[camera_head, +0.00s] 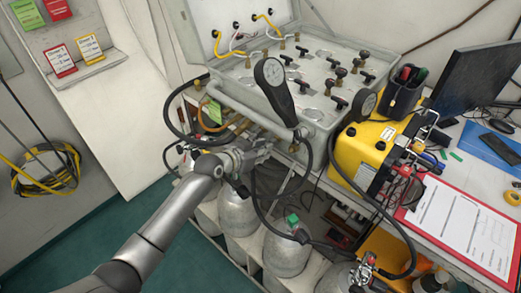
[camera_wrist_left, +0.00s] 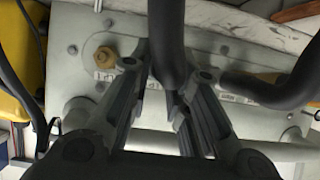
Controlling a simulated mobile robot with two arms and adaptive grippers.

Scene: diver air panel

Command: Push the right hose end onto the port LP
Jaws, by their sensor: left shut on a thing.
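My left gripper (camera_head: 262,150) is at the front lower edge of the grey air panel (camera_head: 337,70). In the left wrist view its fingers (camera_wrist_left: 165,75) are closed around a black hose (camera_wrist_left: 166,35). The tip of this hose is hidden, so I cannot tell whether it touches a port. A bare brass port (camera_wrist_left: 103,58) shows on the panel's front face, left of the fingers and apart from the hose. A small label sits beside it, too small and turned to read surely. My right gripper is not in view.
Another black hose (camera_wrist_left: 275,90) runs close to the right of the fingers. A yellow case (camera_head: 362,150) stands right of the panel. Grey cylinders (camera_head: 286,250) stand below, with black hoses hanging around them.

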